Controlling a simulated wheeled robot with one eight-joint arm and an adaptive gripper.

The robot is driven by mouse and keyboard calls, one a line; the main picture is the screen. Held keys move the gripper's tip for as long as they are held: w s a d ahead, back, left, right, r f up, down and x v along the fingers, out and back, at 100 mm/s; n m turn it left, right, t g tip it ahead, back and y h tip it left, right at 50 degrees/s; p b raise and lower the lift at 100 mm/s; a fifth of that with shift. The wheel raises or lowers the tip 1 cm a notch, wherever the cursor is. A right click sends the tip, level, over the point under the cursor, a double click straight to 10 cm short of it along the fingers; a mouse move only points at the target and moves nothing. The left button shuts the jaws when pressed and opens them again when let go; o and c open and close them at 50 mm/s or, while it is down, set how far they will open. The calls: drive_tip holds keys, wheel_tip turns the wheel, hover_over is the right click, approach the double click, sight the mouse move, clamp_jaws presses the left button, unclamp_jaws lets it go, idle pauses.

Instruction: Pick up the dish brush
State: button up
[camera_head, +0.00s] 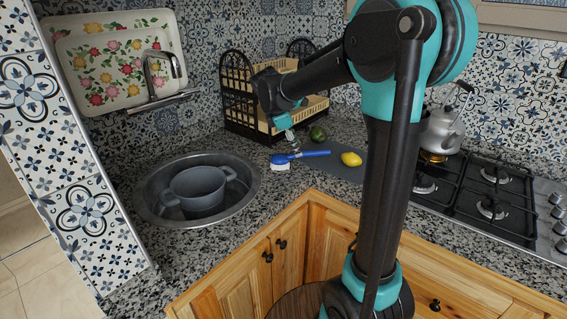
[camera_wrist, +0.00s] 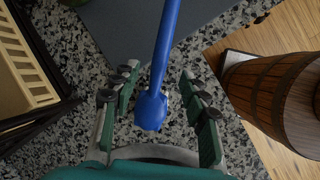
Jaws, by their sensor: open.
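The dish brush (camera_head: 300,156) has a blue handle and a head with white bristles. It lies on the speckled counter beside the sink, with its handle end over a dark grey board. My gripper (camera_head: 291,143) is above the brush, partly hidden by my arm. In the wrist view the blue brush (camera_wrist: 152,108) runs between the two fingers of my open gripper (camera_wrist: 158,85). The fingers stand apart on either side of it, with counter showing in the gaps. The bristles are hidden in the wrist view.
A sink with a grey pot (camera_head: 199,191) is to the left. A dish rack (camera_head: 243,120) stands behind the brush. A lemon (camera_head: 351,159) and a green avocado-like fruit (camera_head: 318,134) are close by. A gas hob with a kettle (camera_head: 443,130) is at right. A wooden barrel (camera_wrist: 277,95) shows in the wrist view.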

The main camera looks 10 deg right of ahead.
sight(301, 158)
drive_tip(key=shift+x, duration=2.9)
drive_tip(key=shift+a, duration=0.2)
drive_tip(key=shift+c, duration=0.2)
clamp_jaws()
